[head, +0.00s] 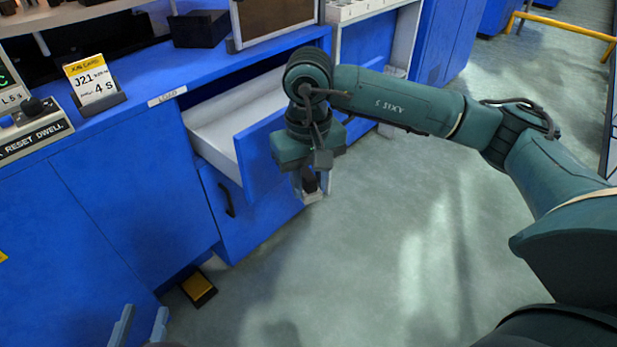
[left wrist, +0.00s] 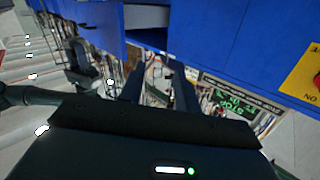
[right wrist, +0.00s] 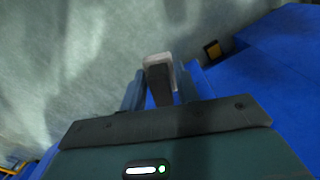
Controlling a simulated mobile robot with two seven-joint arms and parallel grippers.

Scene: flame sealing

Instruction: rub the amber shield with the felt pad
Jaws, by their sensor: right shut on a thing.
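My right gripper (head: 308,180) is shut on the felt pad (head: 313,196), a dark block with a pale grey-white face at its lower end. It hangs in the air in front of the open drawer. In the right wrist view the pad (right wrist: 158,62) sits between the two fingers, above the floor. My left gripper (head: 139,328) is low at the bottom left of the head view, its fingers apart. In the left wrist view the left gripper (left wrist: 159,85) is open with nothing between its fingers. I cannot make out the amber shield in any view.
A drawer (head: 210,129) stands pulled out from the blue bench (head: 120,160), beside the right arm. A job card (head: 92,84) and a control box (head: 35,135) sit on the bench top. A yellow pedal (head: 199,288) lies on the floor. Open floor is to the right.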

